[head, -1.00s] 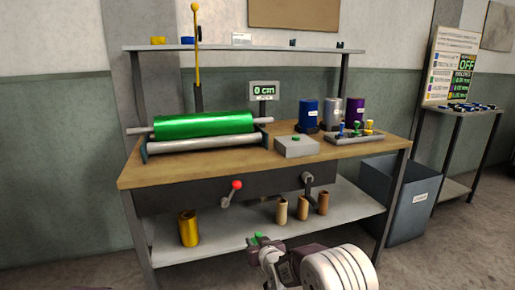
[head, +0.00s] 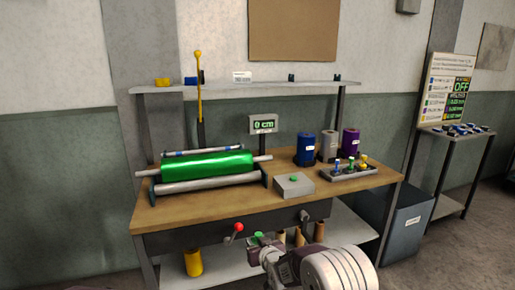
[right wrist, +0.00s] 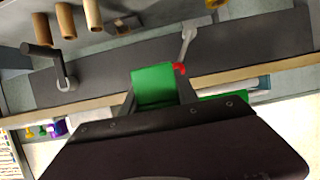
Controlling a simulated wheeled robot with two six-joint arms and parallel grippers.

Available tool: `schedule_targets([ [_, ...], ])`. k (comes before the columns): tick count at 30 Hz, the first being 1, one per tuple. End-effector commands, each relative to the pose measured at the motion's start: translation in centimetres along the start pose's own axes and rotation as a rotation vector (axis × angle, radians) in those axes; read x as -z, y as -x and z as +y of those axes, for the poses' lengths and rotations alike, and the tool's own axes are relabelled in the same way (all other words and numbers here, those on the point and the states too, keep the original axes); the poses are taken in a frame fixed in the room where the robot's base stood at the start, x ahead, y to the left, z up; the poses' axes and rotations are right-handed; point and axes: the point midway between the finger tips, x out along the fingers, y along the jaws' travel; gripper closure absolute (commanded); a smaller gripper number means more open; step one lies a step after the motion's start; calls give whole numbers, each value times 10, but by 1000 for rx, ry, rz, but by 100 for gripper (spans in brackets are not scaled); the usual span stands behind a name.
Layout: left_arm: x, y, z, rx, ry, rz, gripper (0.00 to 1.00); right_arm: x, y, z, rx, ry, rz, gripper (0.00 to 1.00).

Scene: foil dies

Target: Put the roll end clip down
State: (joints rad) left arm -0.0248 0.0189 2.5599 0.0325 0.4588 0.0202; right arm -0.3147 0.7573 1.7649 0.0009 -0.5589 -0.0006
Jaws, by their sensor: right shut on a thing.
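My right gripper (head: 256,239) is in front of the workbench, low in the head view, below the red-knobbed crank. It is shut on a small green piece, which I take to be the roll end clip (right wrist: 153,86). In the right wrist view the green piece stands out between the fingers, and its far side is hidden. The workbench top (head: 225,207) is above and beyond the gripper in the head view. My left gripper is not in view.
A green roll (head: 207,164) lies on rollers at the bench's left. The front strip of the bench top is bare. A grey bin (head: 405,226) stands right.

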Motion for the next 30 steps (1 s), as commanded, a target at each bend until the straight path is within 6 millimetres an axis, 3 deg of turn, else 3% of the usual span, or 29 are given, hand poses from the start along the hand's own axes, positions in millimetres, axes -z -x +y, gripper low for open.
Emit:
schedule_targets([
  [1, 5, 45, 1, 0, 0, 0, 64, 42, 17, 0, 0, 0, 0, 100],
  [3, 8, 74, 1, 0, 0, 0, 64, 69, 28, 0, 0, 0, 0, 100],
  [9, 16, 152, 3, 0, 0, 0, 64, 141, 58, 0, 0, 0, 0, 100],
  [12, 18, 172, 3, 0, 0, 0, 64, 159, 66, 0, 0, 0, -1, 100],
  [30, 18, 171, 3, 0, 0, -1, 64, 154, 66, -5, -1, 0, -1, 100],
])
